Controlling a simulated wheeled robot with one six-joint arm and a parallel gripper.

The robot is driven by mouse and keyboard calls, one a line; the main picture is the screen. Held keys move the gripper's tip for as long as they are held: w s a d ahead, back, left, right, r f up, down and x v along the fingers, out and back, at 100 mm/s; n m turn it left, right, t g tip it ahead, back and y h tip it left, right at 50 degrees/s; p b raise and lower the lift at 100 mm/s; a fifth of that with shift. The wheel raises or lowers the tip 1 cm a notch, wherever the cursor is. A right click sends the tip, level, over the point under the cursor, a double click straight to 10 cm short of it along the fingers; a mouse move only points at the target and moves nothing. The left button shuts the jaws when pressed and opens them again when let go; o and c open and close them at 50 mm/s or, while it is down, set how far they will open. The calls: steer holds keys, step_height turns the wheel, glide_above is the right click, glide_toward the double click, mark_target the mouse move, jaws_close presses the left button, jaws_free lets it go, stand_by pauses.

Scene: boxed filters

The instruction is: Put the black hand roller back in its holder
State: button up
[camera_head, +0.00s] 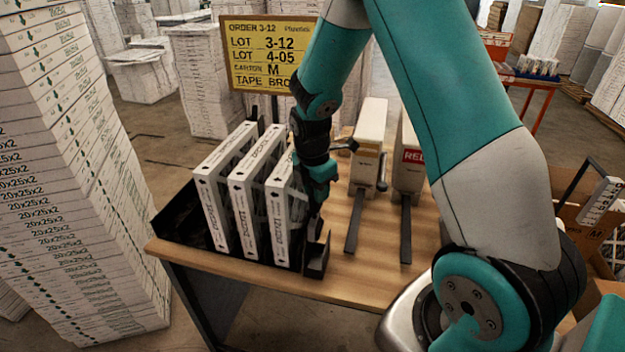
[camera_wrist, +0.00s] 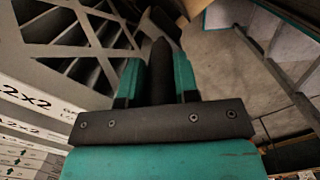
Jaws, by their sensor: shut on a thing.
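My gripper (camera_head: 319,178) points down at the right side of the row of boxed filters, over the wooden bench. In the wrist view its two teal fingers (camera_wrist: 158,75) are shut on a dark upright piece, which I take to be the handle of the black hand roller (camera_wrist: 161,62). The roller's lower part is hard to make out in either view. A small black bracket, seemingly the holder (camera_head: 317,258), stands at the bench's front, just below and beside my gripper. I cannot tell whether the roller touches it.
Three white boxed filters (camera_head: 250,195) stand in a black rack (camera_head: 172,222) close left of my gripper. Two beige dispensers (camera_head: 367,140) with black bars stand to the right. A yellow order sign (camera_head: 272,55) is behind. Bare wood (camera_head: 375,270) shows at the front right.

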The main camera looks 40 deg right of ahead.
mark_target(319, 222)
steer(key=shift+s+d, duration=0.1)
steer(key=shift+d, duration=0.25)
step_height(319, 222, down, 13)
steer(key=b, duration=0.8)
steer(key=shift+r+b, duration=0.15)
steer(key=shift+b, duration=0.25)
steer(key=o, duration=1)
steer(key=r+b, duration=0.1)
steer(key=r, duration=0.4)
steer(key=a+r+b, duration=0.1)
steer(key=r, duration=0.5)
steer(key=r+b, duration=0.1)
steer(key=r, duration=0.5)
steer(key=shift+a+r, duration=0.25)
steer(key=shift+a, duration=0.1)
